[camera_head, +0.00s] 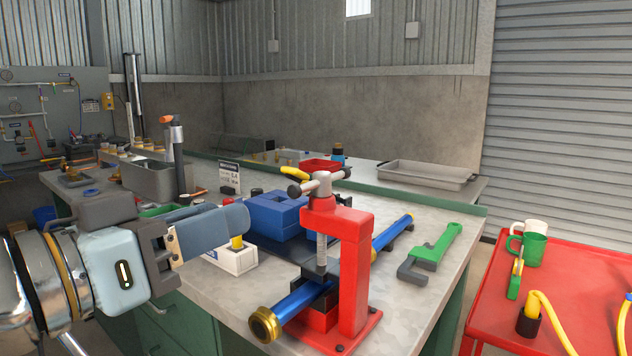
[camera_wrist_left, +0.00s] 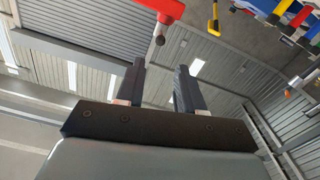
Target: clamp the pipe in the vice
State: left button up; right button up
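The red vice (camera_head: 352,275) stands at the front of the grey workbench. The blue pipe (camera_head: 300,298) with a brass end fitting (camera_head: 265,324) lies through the vice's base, its far length (camera_head: 392,234) showing behind the frame. The vice's vertical screw (camera_head: 321,252) hangs above the pipe under a T-handle (camera_head: 318,184); I cannot tell whether its foot touches the pipe. My left gripper (camera_head: 240,222) is left of the vice, apart from the handle. In the left wrist view its fingers (camera_wrist_left: 160,75) are spread and empty, with a red part of the vice (camera_wrist_left: 163,10) beyond. My right gripper is out of view.
A green-and-grey pipe wrench (camera_head: 430,255) lies right of the vice. A blue block (camera_head: 275,215) and a white box (camera_head: 232,258) are behind and beside my gripper. A grey tray (camera_head: 425,176) sits farther back. A red cart (camera_head: 560,290) with mugs stands at right.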

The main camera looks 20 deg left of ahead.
aim_at(289, 192)
pick_arm(q)
jog(key=p+x, duration=0.1)
jog(key=x, duration=1.2)
jog(key=shift+w, duration=0.1)
grip_shut()
